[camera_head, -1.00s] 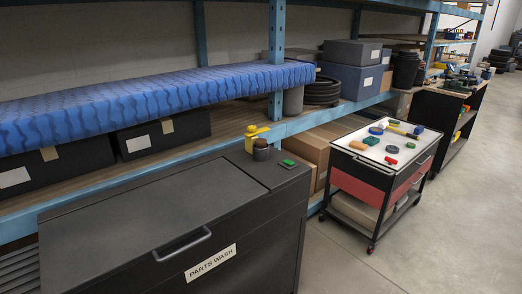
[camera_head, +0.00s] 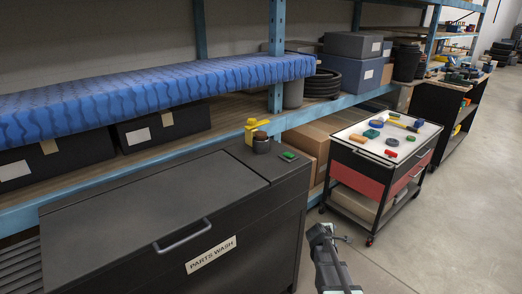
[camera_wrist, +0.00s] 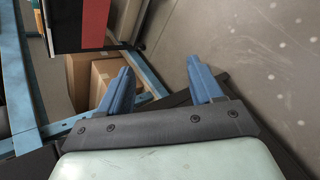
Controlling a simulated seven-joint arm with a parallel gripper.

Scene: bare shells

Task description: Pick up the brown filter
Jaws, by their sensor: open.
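A small dark brown cylinder (camera_head: 261,143), which looks like the brown filter, stands upright on the right end of the black parts washer (camera_head: 150,200) in the head view. A yellow object (camera_head: 251,130) is right behind it, and a small green block (camera_head: 289,156) lies to its right. My gripper (camera_head: 322,232) is low in front of the washer's right side, over the floor and well apart from the filter. In the wrist view its two blue fingers (camera_wrist: 158,68) are spread with nothing between them. The filter is not in the wrist view.
A cart (camera_head: 345,157) with several small coloured parts on its white top stands right of the washer. A blue-framed shelf (camera_head: 275,60) with a blue patterned slab (camera_head: 150,98) runs behind. Cardboard boxes (camera_wrist: 105,80) sit low between washer and cart. Floor (camera_head: 420,240) at right is clear.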

